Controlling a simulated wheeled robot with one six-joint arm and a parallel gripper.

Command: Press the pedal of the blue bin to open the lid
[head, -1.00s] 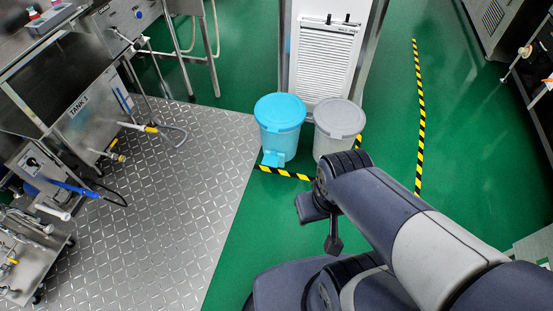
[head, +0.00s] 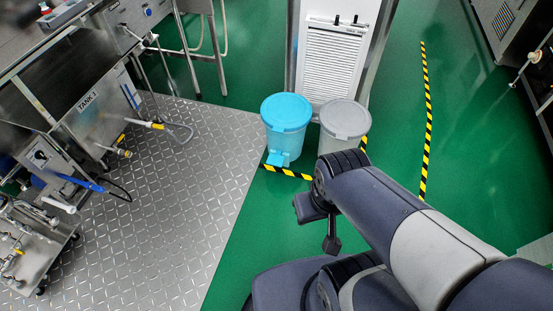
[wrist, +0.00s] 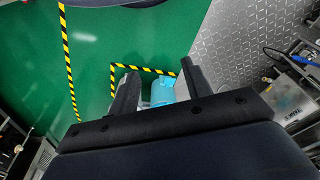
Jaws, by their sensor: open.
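The blue bin (head: 286,143) stands upright on the green floor in the head view, with its round lid (head: 286,111) shut. Its blue pedal (head: 279,160) sticks out low at the front, near the striped tape. In the wrist view the blue bin (wrist: 162,92) shows small, between and beyond my fingers, and partly hidden by them. My gripper (wrist: 164,72) is open and empty, with its two dark fingers apart. In the head view it hangs at the end of my arm, below and right of the bin in the picture, apart from the bin and pedal.
A grey bin (head: 346,120) stands right beside the blue bin. A white louvred cabinet (head: 333,65) is behind them. Steel washing equipment (head: 85,105) stands at the left by a metal floor plate (head: 170,200). Green floor lies clear in front of the bins.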

